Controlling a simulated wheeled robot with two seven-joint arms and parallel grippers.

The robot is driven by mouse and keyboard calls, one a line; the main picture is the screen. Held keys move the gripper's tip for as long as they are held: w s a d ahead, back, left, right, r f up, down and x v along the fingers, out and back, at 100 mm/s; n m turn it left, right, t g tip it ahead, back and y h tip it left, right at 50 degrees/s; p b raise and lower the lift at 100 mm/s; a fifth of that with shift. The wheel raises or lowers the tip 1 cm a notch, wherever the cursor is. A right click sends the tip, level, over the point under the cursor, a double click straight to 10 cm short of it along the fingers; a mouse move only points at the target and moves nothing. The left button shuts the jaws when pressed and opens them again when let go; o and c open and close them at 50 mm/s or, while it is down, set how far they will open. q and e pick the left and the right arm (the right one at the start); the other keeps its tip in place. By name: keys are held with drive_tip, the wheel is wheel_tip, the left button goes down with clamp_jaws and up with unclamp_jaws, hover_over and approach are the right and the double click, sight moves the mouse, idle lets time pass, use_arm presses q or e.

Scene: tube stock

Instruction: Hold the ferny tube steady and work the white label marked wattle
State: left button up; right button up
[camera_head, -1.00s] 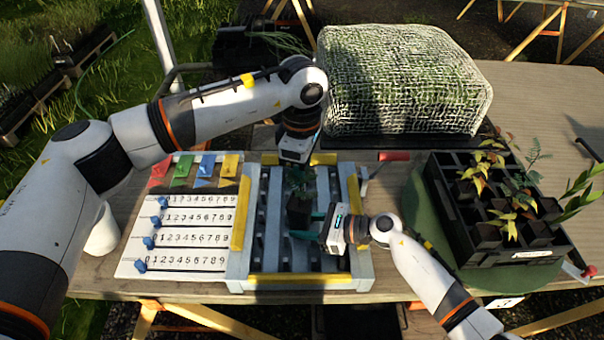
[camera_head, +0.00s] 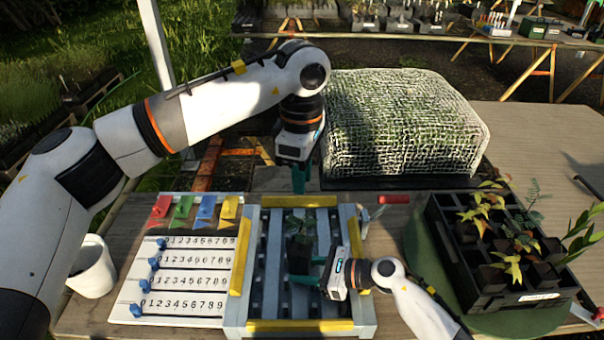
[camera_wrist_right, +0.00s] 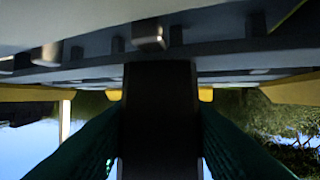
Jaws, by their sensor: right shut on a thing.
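The ferny tube is a dark square pot (camera_head: 299,256) with a small green plant on top. It stands upright in the slatted grey rack with yellow edges (camera_head: 237,270). My right gripper (camera_head: 302,270) is shut on the pot from the right side; in the right wrist view the dark pot (camera_wrist_right: 158,115) fills the space between the green fingers. My left gripper (camera_head: 298,180) points down above the rack's far edge, apart from the plant; its finger opening is unclear. I cannot make out a white label marked wattle.
A white board (camera_head: 190,275) with number rows, blue sliders and coloured flags lies left of the rack. A black tray (camera_head: 470,285) of potted plants stands on a green disc at right. A mesh-covered block (camera_head: 400,110) is behind. A white cup (camera_head: 93,270) stands far left.

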drive_tip(key=o, duration=0.8)
drive_tip(key=shift+d, duration=0.1)
drive_tip(key=v, duration=1.2)
